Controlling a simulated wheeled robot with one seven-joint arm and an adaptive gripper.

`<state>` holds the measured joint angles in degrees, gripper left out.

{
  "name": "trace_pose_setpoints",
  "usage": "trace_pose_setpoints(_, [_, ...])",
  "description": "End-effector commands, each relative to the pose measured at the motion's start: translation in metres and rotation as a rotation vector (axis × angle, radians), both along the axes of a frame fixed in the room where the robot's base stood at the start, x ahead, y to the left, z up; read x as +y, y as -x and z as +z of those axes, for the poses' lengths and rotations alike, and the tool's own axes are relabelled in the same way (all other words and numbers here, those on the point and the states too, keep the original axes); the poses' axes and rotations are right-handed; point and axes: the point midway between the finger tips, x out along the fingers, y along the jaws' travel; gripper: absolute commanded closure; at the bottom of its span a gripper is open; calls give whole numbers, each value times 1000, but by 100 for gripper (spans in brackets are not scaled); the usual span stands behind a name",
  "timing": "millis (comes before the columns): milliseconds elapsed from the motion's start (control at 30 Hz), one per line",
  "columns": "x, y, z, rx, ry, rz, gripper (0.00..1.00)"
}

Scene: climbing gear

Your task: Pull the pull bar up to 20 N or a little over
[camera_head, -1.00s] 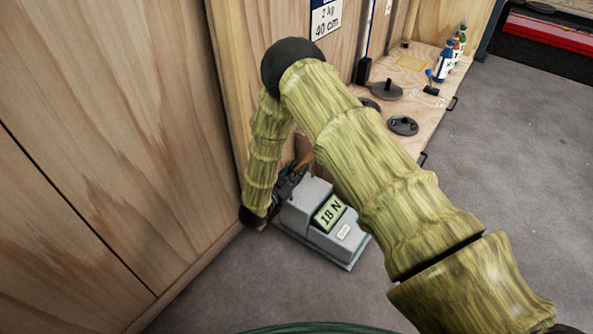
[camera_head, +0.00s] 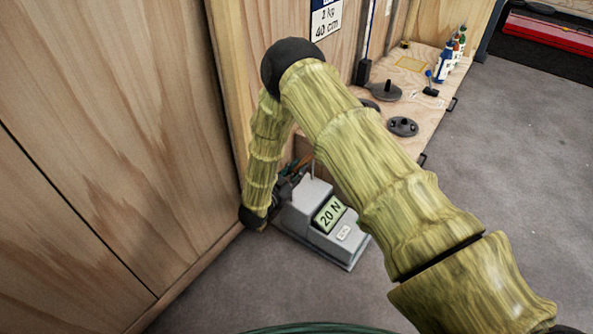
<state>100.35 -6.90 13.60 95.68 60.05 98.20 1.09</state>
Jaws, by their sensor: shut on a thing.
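The grey force gauge box (camera_head: 306,225) stands on the floor beside the wooden wall. Its tilted display (camera_head: 330,214) reads 20 N. A thin upright rod (camera_head: 312,168) shows at the top of the box. My gripper (camera_head: 290,178) is at the back left of the box, small and partly hidden behind my own arm. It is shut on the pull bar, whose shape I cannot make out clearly. Some orange and dark parts show at the gripper's fingers.
A low wooden platform (camera_head: 425,100) behind holds dark round weights (camera_head: 403,127), a small hammer (camera_head: 431,84) and several bottles (camera_head: 447,62). Wooden panels (camera_head: 90,150) close off the left. Grey floor on the right is clear.

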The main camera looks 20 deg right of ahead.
Motion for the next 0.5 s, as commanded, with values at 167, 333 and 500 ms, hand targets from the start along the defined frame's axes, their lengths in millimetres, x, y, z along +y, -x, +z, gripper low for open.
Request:
trace_pose_setpoints(167, [-3, 1, -4, -1, 7, -6, 100])
trace_pose_setpoints(333, [-3, 1, -9, -1, 7, -6, 100])
trace_pose_setpoints(500, [-4, 1, -14, -1, 7, -6, 100])
